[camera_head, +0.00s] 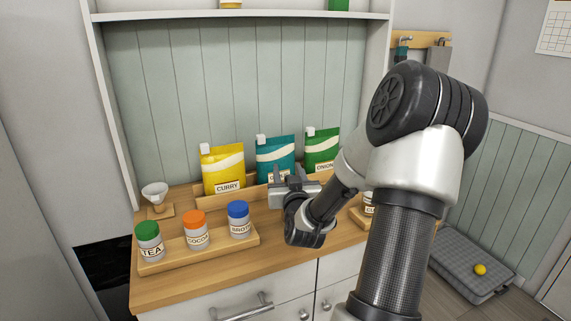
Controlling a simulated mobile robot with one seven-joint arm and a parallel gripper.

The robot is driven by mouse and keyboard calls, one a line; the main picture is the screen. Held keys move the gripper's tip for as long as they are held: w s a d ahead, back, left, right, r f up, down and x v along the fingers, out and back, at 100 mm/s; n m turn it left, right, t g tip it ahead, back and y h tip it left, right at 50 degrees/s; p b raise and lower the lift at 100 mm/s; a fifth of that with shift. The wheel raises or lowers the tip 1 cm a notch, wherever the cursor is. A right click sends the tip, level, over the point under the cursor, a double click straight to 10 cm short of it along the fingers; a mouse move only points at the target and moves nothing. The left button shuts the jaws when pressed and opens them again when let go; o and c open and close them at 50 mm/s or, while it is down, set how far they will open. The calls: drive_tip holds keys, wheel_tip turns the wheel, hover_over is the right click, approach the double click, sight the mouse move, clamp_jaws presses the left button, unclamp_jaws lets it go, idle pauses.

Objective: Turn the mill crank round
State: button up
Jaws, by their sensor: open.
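I cannot make out a mill or its crank in the head view; my arm covers part of the counter's right side. A white funnel-shaped piece on a small wooden base (155,195) stands at the counter's left, with no crank visible on it. My gripper (289,173) is open over the middle of the counter, in front of the teal pouch (275,151). It partly hides that pouch's label. I cannot tell whether the gripper touches anything.
Yellow (222,167) and green (322,147) pouches stand at the back. Jars with green (147,229), orange (194,217) and blue (237,208) lids stand in a wooden tray (190,256) in front. Another labelled container (368,203) is half hidden by my arm.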

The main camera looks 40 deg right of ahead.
drive_tip(key=shift+w+d, duration=0.15)
drive_tip(key=shift+w, duration=0.15)
drive_tip(key=shift+c, duration=0.3)
clamp_jaws()
drive_tip(key=shift+f+b, duration=0.1)
drive_tip(key=shift+b, duration=0.35)
